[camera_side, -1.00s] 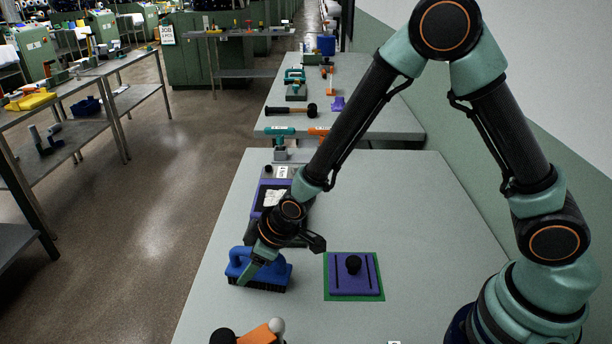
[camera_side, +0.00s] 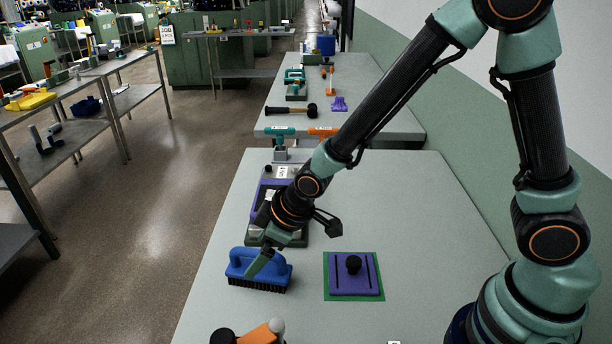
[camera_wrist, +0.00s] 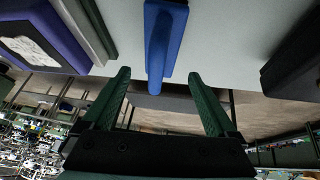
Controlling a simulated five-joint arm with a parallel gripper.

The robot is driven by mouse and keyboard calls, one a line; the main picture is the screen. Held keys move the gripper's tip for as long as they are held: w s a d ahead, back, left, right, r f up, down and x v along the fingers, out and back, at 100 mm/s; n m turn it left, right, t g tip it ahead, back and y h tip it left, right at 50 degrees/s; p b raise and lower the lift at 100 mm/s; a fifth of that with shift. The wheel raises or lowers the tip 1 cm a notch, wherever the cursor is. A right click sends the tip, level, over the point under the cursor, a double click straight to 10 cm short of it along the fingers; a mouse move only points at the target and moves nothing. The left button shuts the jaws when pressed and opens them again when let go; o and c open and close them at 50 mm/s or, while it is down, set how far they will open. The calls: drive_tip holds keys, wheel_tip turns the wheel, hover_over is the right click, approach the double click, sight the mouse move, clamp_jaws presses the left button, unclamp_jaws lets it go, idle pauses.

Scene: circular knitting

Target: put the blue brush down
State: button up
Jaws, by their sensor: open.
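The blue brush (camera_side: 260,270) stands bristles-down on the grey table near its left edge, its handle on top. My gripper (camera_side: 258,266) is just above and at the brush's handle in the side view. In the wrist view the brush (camera_wrist: 164,45) shows between and beyond the fingertips of my gripper (camera_wrist: 158,75). The two green fingers are spread apart, with a gap on both sides of the brush. Part of the brush is hidden behind the near finger in the side view.
A purple plate with a black knob (camera_side: 353,274) lies on a green mat to the right. A purple-framed tray (camera_side: 262,194) stands behind the gripper. An orange-handled tool (camera_side: 262,332) lies at the front edge. The table's right part is clear.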

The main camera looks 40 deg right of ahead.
drive_tip(key=s+d+r+m+h, duration=0.1)
drive_tip(key=s+d+r+m, duration=0.2)
drive_tip(key=d+r, duration=0.6)
drive_tip(key=s+d+r+m+h, duration=0.1)
drive_tip(key=s+d+r+m, duration=0.3)
drive_tip(key=s+d+r, duration=0.4)
drive_tip(key=shift+s+d+r+m, duration=0.3)
drive_tip(key=shift+d+r, duration=0.2)
drive_tip(key=shift+r, duration=0.1)
drive_tip(key=shift+o, duration=0.4)
